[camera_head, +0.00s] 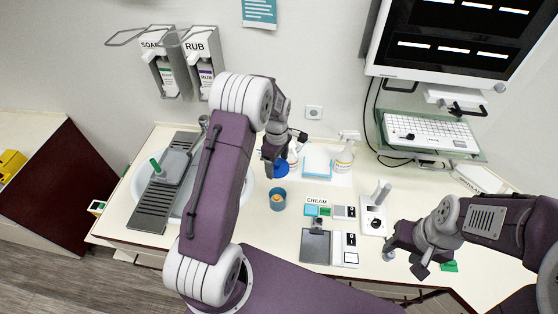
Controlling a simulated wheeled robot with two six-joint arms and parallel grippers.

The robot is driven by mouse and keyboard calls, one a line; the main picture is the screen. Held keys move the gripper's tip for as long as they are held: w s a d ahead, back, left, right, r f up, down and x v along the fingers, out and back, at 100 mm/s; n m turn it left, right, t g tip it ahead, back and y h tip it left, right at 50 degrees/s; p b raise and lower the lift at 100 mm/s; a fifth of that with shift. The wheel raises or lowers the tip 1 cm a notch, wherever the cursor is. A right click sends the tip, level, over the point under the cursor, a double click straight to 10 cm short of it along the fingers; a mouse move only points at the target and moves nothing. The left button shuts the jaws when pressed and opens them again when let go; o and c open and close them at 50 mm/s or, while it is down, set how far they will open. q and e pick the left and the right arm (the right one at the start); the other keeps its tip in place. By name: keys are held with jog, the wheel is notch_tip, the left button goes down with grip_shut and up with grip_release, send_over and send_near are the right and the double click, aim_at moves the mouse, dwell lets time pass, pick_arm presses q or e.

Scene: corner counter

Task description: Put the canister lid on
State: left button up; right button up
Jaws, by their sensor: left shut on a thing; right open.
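The canister (278,203) is a small grey-blue open-topped pot standing on the counter near the middle. Something orange (277,197) shows inside it. A blue round lid (282,171) is behind the canister, partly hidden by my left gripper. My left gripper (270,166) is shut on the lid, behind and above the canister; the exact grip is hard to see. My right gripper (403,262) is open and empty over the right front of the counter, well away from the canister.
A spray bottle (345,152) and a blue-white pad (317,161) are behind the canister. The sink with its drain rack (160,206) is to the left. A dark tray (315,246), small boxes and a white dispenser (374,221) lie to the right. A keyboard (432,132) hangs at the back.

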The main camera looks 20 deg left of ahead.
pick_arm(q)
jog(key=shift+s+a+f+b, duration=0.1)
jog(key=shift+f+b, duration=0.25)
jog(key=shift+f, duration=0.2)
jog(key=shift+s+a+f+b, duration=0.1)
jog(key=shift+f+b, duration=0.2)
jog(key=shift+f, duration=0.25)
jog(key=w+f+b, duration=0.1)
jog(key=w+f, duration=0.1)
jog(key=f, duration=0.1)
jog(key=shift+w+f+b, duration=0.1)
jog(key=shift+f+b, duration=0.05)
jog(key=shift+b, duration=0.25)
jog(key=shift+d+f+b, duration=0.1)
jog(key=shift+f+b, duration=0.25)
jog(key=shift+f, duration=0.05)
jog(key=f+b, duration=0.4)
jog(key=f, duration=0.1)
jog(key=s+f+b, duration=0.1)
jog(key=f+b, duration=0.1)
jog(key=shift+f, duration=0.4)
notch_tip(320, 180, down, 3)
jog(key=shift+w+f+b, duration=0.1)
jog(key=shift+b, duration=1.15)
jog(key=shift+f+b, duration=0.45)
jog(key=shift+f, duration=0.2)
pick_arm(e)
notch_tip(320, 180, down, 14)
jog(key=shift+w+a, duration=0.15)
jog(key=shift+w, duration=0.3)
